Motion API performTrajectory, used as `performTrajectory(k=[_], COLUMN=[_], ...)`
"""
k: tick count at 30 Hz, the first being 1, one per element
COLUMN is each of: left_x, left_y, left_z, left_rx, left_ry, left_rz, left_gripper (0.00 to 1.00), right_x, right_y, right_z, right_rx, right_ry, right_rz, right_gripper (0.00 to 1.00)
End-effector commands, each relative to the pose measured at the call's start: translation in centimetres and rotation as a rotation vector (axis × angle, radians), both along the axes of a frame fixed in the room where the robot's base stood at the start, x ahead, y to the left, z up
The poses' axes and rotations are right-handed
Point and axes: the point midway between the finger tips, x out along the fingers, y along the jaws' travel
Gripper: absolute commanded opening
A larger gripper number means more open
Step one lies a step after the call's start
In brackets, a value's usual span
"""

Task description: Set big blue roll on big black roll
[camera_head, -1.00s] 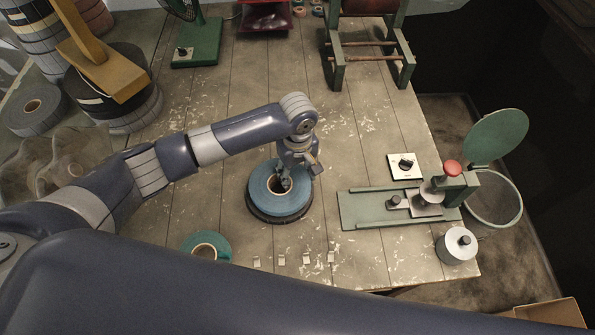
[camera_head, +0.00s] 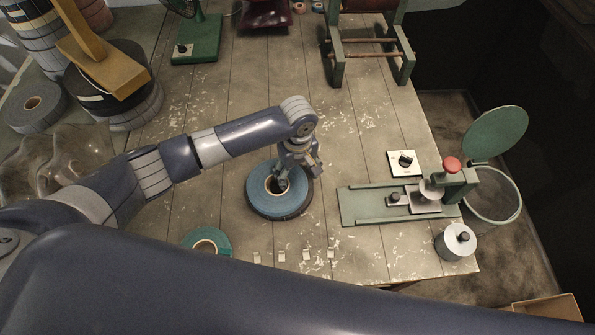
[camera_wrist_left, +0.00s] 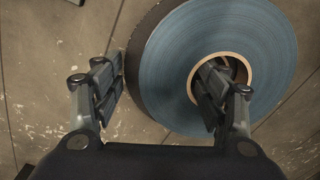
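The big blue roll (camera_head: 262,204) lies flat on the big black roll (camera_head: 308,199), which shows only as a dark rim along its right side. In the left wrist view the blue roll (camera_wrist_left: 165,75) hides most of the black roll (camera_wrist_left: 134,62). My left gripper (camera_head: 284,184) is over the rolls with its fingers pointing down. In the wrist view the left gripper (camera_wrist_left: 160,88) is open, one finger in the blue roll's core hole, the other outside its rim with a gap. My right gripper is not in view.
A teal tape roll (camera_head: 220,240) lies near the front edge, with several small pale pieces (camera_head: 281,256) to its right. A green press (camera_head: 362,206), a switch box (camera_head: 402,163) and a metal cylinder (camera_head: 457,243) stand at the right.

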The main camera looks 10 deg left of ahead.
Motion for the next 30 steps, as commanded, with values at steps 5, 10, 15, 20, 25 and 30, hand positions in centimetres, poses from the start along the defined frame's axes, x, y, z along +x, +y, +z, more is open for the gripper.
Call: performTrajectory(k=[5,10,15,20,25,30], left_x=[0.1,0.2,0.2,0.2,0.1,0.1], left_y=[0.0,0.0,-0.1,-0.1,-0.1,-0.1], left_z=[0.1,0.4,2.7,6.3,9.9,12.3], left_rx=[0.0,0.0,-0.003,-0.003,-0.003,-0.002], left_ry=[-0.001,-0.004,-0.005,-0.005,-0.005,-0.003], left_rz=[0.0,0.0,0.0,0.0,-0.001,0.0], left_gripper=[0.7,0.7,0.7,0.7,0.7,0.7], right_x=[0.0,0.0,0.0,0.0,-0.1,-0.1], right_y=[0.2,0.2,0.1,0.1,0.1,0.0], right_z=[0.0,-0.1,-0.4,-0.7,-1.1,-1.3], right_rx=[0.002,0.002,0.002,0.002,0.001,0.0], right_ry=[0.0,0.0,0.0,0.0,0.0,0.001], right_rz=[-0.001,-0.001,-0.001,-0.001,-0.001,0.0], right_gripper=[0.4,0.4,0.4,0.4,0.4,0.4])
